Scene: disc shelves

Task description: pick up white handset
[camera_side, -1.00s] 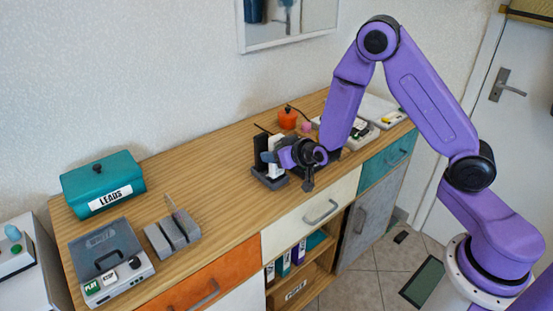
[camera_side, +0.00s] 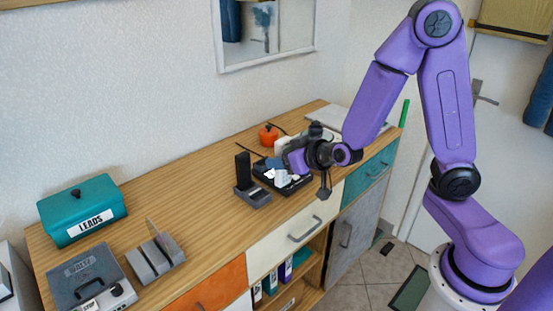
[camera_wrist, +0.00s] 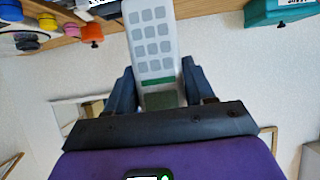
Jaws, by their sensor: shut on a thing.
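The white handset (camera_wrist: 154,45), with a grid of grey keys and a green screen, is between the two dark fingers of my gripper (camera_wrist: 158,66) in the wrist view. The fingers press on its sides and its far end runs out of the top of the frame. In the side view my gripper (camera_side: 278,166) is above the counter, and the handset (camera_side: 282,177) shows only as a small white part, mostly hidden. A grey stand (camera_side: 256,197) to the left of my gripper holds a dark upright handset (camera_side: 243,166).
A black tray (camera_side: 297,187) lies below and behind my gripper. An orange pot (camera_side: 268,135) stands farther back. A teal box (camera_side: 82,212), a grey-lidded device (camera_side: 85,275) and a grey slotted block (camera_side: 152,262) stand at the left. The counter (camera_side: 190,195) between is clear.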

